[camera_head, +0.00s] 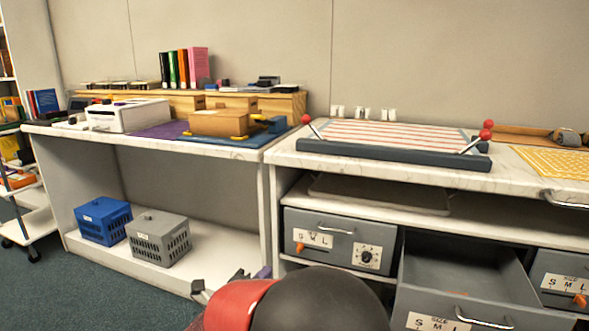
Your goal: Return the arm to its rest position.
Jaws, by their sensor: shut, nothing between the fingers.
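My arm shows at the bottom centre as a rounded red and black link (290,305), low in front of the benches. Just beyond it, small dark grey parts of my gripper (222,282) stick up, largely hidden behind the link. The gripper is shut and I see nothing held in it. It is below the bench tops, in front of the left bench's lower shelf and near the left grey drawer (337,238).
An open grey drawer (470,268) juts out at the right. The right bench holds a striped board (395,139) with red-knobbed levers. Blue (103,222) and grey (158,240) crates sit on the left lower shelf. Carpet (95,295) is clear at lower left.

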